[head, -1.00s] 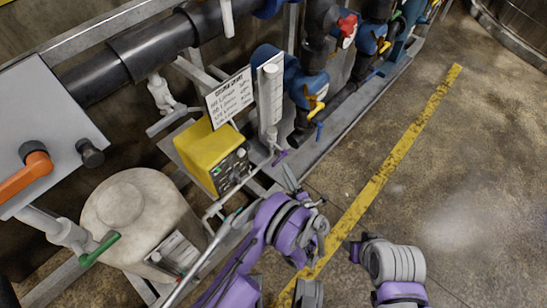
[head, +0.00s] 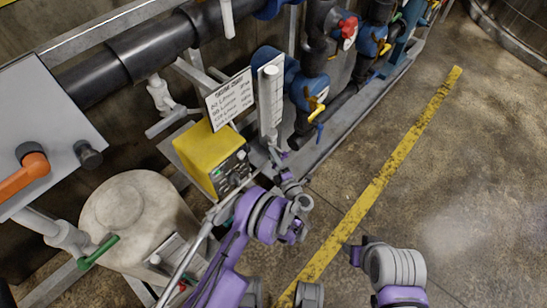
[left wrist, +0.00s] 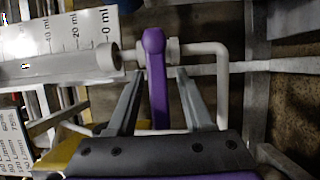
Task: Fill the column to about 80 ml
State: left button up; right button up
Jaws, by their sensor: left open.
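The calibration column (head: 270,98) is a clear upright tube with a scale plate beside a yellow pump. In the left wrist view the column (left wrist: 65,68) lies sideways, with marks of 0, 20 and 40 ml at its lower end; I cannot make out a liquid level. A purple valve handle (left wrist: 156,95) sits on the pipe just below the column. My left gripper (left wrist: 160,77) is open, with one finger on each side of the handle. In the head view my left gripper (head: 277,158) is small and partly hidden by its wrist. My right gripper (head: 350,252) is low over the floor; its jaws are unclear.
The yellow pump (head: 210,157) and a white sign (head: 230,98) stand left of the column. A pale tank (head: 130,215) with a green-handled valve (head: 97,252) is at lower left. Grey pipework runs below the column. The floor right of the yellow line (head: 385,180) is clear.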

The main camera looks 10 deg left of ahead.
pick_arm(q)
grip_shut()
dwell(1.4)
